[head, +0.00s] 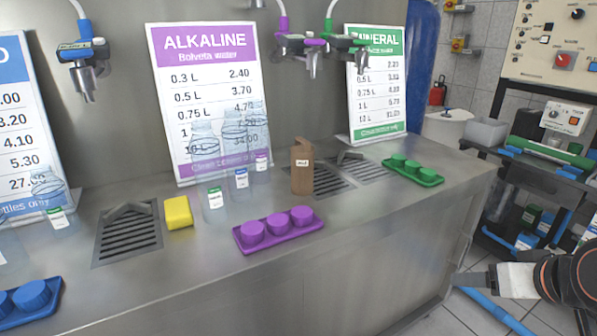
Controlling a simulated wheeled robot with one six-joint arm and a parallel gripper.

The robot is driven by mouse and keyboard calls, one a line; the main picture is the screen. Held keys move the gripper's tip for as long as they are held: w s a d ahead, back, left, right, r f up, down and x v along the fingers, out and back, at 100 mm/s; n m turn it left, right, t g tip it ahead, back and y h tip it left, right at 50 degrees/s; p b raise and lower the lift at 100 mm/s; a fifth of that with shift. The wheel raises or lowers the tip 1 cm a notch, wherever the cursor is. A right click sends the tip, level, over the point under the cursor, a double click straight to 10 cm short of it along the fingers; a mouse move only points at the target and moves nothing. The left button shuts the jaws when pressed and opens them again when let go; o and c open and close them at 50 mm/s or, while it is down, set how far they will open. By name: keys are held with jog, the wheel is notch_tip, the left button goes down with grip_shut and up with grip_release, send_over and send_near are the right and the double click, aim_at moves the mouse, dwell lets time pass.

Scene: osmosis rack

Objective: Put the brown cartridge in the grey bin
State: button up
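My gripper (459,283) is at the lower right, past the counter's right end and well apart from the cartridge and bin. Its fingers are small and seen from the side, so I cannot tell whether they are open or shut.
Near the cartridge on the counter (365,222) are a purple cap tray (279,238), a green cap tray (413,174), a yellow sponge (178,213) and clear bottles (214,204). Taps (312,62) hang above. The counter's front right is clear. A blue pipe (495,312) lies on the floor.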

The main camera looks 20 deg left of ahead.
jog(key=w+a+r+n+t+y, duration=0.1)
jog(key=w+a+r+y, duration=0.1)
jog(key=a, duration=0.7)
jog(key=w+a+r+n+t+y, duration=0.1)
jog(key=w+a+r+t+y, duration=0.1)
jog(key=a+r, duration=0.3)
jog(key=w+a+r+n+t+y, duration=0.1)
jog(key=w+a+r+y, duration=0.1)
jog(key=a, duration=1)
jog(key=shift+w+a+r+n, duration=0.2)
jog(key=shift+w+r, duration=0.15)
jog(key=shift+w, duration=0.25)
jog(key=shift+w+a+r+n, duration=0.2)
jog(key=shift+w+r, duration=0.1)
jog(key=shift+w, duration=0.3)
jog(key=t+y, duration=0.2)
send_near(308, 156)
jog(key=x, duration=1.2)
jog(key=shift+f+x, duration=0.1)
jog(key=shift+x, duration=1.15)
jog(key=shift+f+x, duration=0.15)
jog(key=shift+x, duration=1.15)
jog(key=shift+s+a, duration=0.1)
jog(key=shift+s, duration=0.05)
jog(key=c, duration=1.3)
jog(key=shift+c, duration=0.2)
